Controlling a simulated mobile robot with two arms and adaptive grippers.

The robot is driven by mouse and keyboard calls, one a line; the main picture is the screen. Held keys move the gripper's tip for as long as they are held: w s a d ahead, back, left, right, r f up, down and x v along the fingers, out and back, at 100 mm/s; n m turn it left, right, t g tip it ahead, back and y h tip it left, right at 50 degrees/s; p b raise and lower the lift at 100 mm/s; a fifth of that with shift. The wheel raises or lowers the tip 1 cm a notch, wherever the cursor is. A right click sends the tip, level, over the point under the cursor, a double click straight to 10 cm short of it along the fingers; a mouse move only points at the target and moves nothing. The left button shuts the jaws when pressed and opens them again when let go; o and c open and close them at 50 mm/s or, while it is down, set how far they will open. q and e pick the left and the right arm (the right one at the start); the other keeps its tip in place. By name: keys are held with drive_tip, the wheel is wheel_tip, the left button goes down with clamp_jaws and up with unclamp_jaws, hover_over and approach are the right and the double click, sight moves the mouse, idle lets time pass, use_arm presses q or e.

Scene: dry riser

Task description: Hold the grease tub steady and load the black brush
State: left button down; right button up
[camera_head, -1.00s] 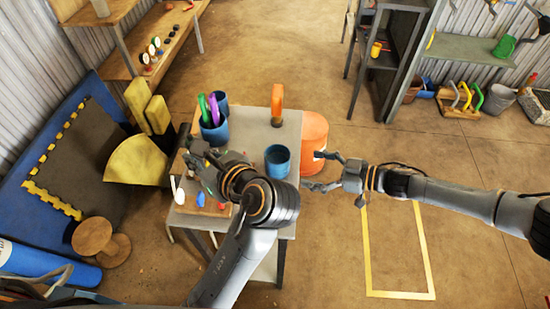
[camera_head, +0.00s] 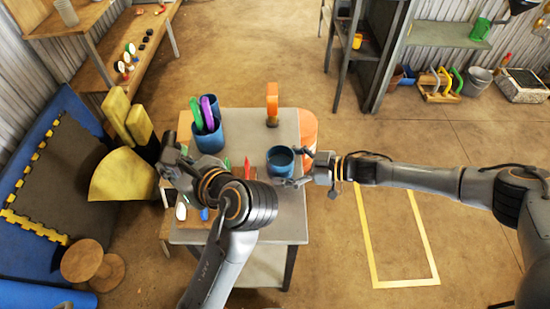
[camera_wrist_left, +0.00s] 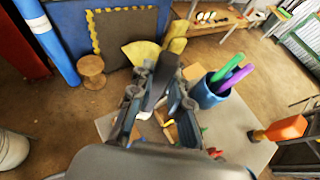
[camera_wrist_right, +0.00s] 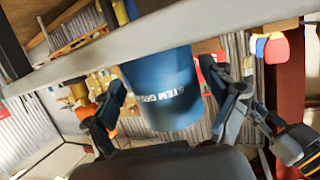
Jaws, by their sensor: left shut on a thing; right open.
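The grease tub (camera_head: 281,160) is a blue cup standing upright on the grey table; in the right wrist view (camera_wrist_right: 163,88) its side carries white lettering, partly readable as "STEM". My right gripper (camera_head: 300,170) is open at the tub's right side. In the right wrist view, its fingers stand on either side of the tub. My left gripper (camera_head: 172,162) is over the table's left part, shut on a dark, flat-looking piece that appears to be the black brush (camera_wrist_left: 155,90). Its bristle end is not clear.
A blue pot (camera_head: 208,136) with green and purple handles stands behind the left gripper. An orange-topped item (camera_head: 272,103) stands at the table's back. Red, white and blue small items lie near the left arm. A yellow fan-shaped piece (camera_head: 122,176) is left of the table.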

use_arm(q)
drive_tip(key=shift+s+a, duration=0.1)
drive_tip(key=shift+s, duration=0.1)
use_arm(e)
drive_tip(key=shift+s+a+r, duration=0.1)
drive_tip(key=shift+s+r, duration=0.05)
drive_tip(key=shift+s, duration=0.05)
drive_tip(key=shift+c, duration=0.2)
drive_tip(key=c, duration=0.7)
use_arm(q)
drive_tip(key=shift+w+r, duration=0.1)
drive_tip(key=w+d+r+m+t+h, duration=0.1)
drive_tip(key=w+d+m+t+h, duration=0.3)
drive_tip(key=d, duration=0.5)
drive_tip(key=w+d+r+m+t+h, duration=0.25)
drive_tip(key=w+d+h, duration=0.3)
drive_tip(key=d, duration=0.35)
wheel_tip(320, 180, down, 7)
drive_tip(key=shift+a+r+h, duration=0.15)
drive_tip(key=shift+r+h, duration=0.05)
drive_tip(key=shift+h, duration=0.25)
